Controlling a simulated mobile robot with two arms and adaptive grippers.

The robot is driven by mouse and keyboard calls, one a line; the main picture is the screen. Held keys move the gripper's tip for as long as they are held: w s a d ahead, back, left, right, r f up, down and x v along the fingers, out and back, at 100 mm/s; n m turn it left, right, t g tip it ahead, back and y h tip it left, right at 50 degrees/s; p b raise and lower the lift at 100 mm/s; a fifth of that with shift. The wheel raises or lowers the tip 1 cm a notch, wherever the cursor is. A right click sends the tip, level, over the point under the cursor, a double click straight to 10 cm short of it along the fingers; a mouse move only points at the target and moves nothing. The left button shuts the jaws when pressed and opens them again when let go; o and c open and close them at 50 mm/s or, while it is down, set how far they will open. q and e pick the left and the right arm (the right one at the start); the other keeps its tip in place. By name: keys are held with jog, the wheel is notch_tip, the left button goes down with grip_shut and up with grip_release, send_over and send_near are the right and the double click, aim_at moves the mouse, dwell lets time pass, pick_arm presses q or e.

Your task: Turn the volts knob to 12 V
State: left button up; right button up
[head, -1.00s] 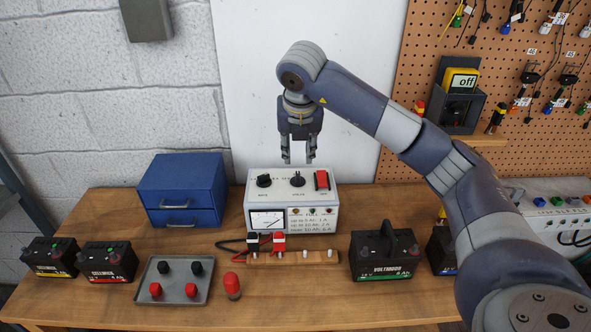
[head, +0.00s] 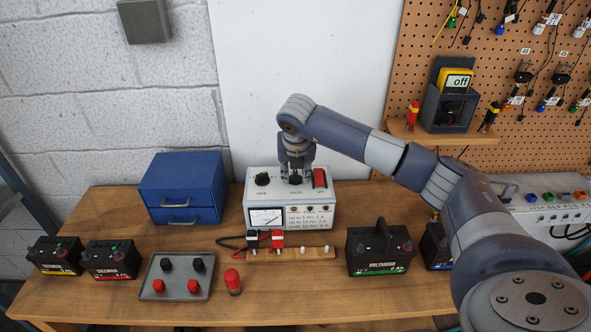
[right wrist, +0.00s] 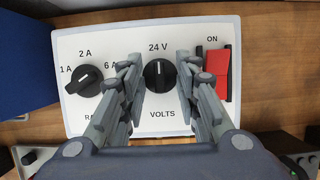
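The volts knob (right wrist: 159,76) is a round black knob with a white pointer line on the charger's top panel. Its line points up, toward the "24 V" mark, in the right wrist view. My right gripper (right wrist: 160,68) is over it, with one finger on each side of the knob and small gaps visible, so it looks open around it. In the head view my right gripper (head: 296,178) comes down from above and partly hides the knob. The white charger (head: 232,213) stands on the bench. My left gripper is not in view.
Beside the volts knob are the rate knob (right wrist: 84,81) on the left and a red ON switch (right wrist: 216,74) on the right. A blue drawer box (head: 181,184) stands left of the charger. A wooden strip with clamps (head: 310,254) and a black battery (head: 378,248) are in front.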

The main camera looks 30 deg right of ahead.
jog(key=shift+c, duration=0.6)
grip_shut()
jog(key=n+b, duration=0.2)
jog(key=shift+d+f+t+y+b, duration=0.1)
jog(key=shift+f+t+y+b, duration=0.05)
jog(key=shift+t+y+b, duration=0.2)
jog(key=n+y+b, duration=0.1)
jog(key=n+b, duration=0.1)
jog(key=shift+n, duration=0.4)
jog(key=n, duration=0.1)
jog(key=n+y+b, duration=0.1)
jog(key=n, duration=0.1)
jog(key=shift+d+r+n+y, duration=0.15)
jog(key=shift+r+n+y, duration=0.05)
jog(key=shift+n+y, duration=0.1)
jog(key=shift+n+y+b, duration=0.3)
jog(key=shift+n+y, duration=0.35)
jog(key=shift+n, duration=1.15)
